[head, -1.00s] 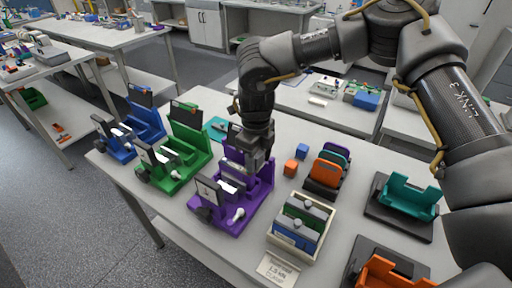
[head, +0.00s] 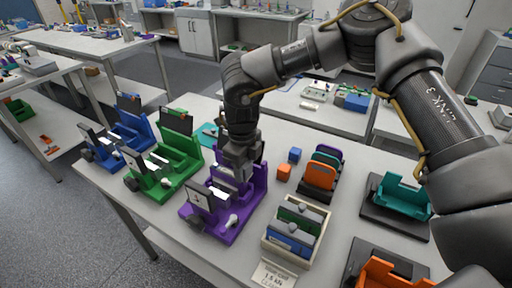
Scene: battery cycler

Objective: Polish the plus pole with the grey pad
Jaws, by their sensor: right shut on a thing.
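My right gripper (head: 238,168) reaches down into the purple cycler fixture (head: 256,197) near the middle of the table. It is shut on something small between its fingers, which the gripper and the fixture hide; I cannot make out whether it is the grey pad. The purple fixture has a front plate (head: 198,197) with a mark on it and a white-tipped lever (head: 232,221). The plus pole itself is too small or hidden to tell. My left gripper is not in view.
A green fixture (head: 187,150) and a blue fixture (head: 130,113) stand to the left. A tray (head: 268,243) of grey-topped blocks, a rack of coloured plates (head: 320,175), and small orange (head: 284,172) and blue (head: 294,155) cubes are to the right. Teal (head: 402,193) and orange (head: 385,272) holders lie further right.

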